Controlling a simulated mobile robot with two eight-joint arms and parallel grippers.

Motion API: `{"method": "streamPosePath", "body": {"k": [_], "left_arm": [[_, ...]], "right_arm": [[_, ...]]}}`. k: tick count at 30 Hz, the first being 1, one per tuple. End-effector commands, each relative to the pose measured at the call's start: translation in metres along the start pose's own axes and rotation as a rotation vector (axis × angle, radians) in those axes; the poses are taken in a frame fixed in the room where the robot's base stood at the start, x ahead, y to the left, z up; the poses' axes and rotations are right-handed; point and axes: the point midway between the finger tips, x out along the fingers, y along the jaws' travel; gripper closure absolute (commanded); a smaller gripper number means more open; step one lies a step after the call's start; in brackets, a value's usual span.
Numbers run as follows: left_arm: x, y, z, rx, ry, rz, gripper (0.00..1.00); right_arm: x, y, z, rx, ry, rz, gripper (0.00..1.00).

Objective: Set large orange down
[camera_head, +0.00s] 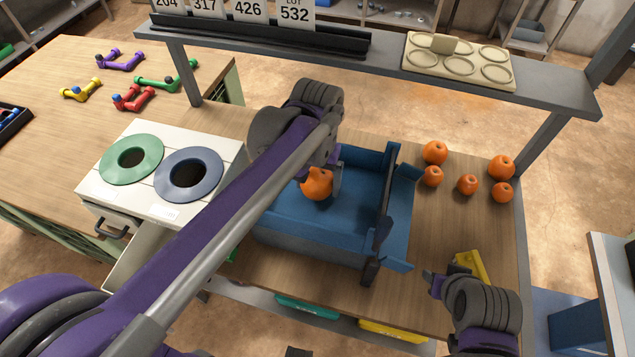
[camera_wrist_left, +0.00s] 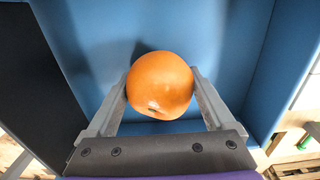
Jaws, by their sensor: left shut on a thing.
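The large orange (camera_head: 317,184) is between the fingers of my left gripper (camera_head: 322,180), inside the blue bin (camera_head: 282,226). In the left wrist view the orange (camera_wrist_left: 160,84) sits between both fingertips of the left gripper (camera_wrist_left: 161,92), with the blue floor and walls of the bin around it. I cannot tell whether the orange touches the floor. My right gripper (camera_head: 433,281) is at the lower right, over the table near a yellow object; its finger gap is unclear. Several more oranges (camera_head: 467,184) sit on the table right of the bin.
A white box with a green ring (camera_head: 132,159) and a blue ring (camera_head: 189,174) stands left of the bin. A grey shelf (camera_head: 385,75) spans the back, bearing number cards and a beige tray (camera_head: 459,61). Coloured pipe fittings (camera_head: 132,98) lie on the left table.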

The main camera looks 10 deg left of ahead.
Motion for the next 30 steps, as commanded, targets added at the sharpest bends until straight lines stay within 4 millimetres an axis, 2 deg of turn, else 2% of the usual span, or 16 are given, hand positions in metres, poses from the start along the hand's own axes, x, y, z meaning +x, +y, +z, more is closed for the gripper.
{"method": "streamPosePath", "body": {"k": [13,14,15,23,26,30], "left_arm": [[0.009,0.0,0.0,0.0,-0.001,0.0,0.68],[0.009,0.0,0.0,0.0,0.0,0.0,0.09],[0.008,0.0,0.0,0.0,0.0,0.0,0.02],[0.007,0.0,0.0,0.0,0.0,0.0,0.0],[0.0,0.0,0.0,0.0,0.001,0.0,0.0],[-0.022,0.0,0.0,0.0,0.001,0.0,0.0]], "right_arm": [[0.003,0.0,0.004,0.0,-0.004,0.0,0.55],[0.002,0.0,0.003,0.0,-0.003,0.0,0.55],[0.002,0.0,0.003,0.0,-0.003,0.0,0.55],[0.001,0.0,0.002,0.0,-0.002,0.0,0.55],[-0.001,0.0,-0.001,0.0,0.001,0.0,0.55],[-0.002,0.0,-0.003,0.0,0.003,0.0,0.55]]}}
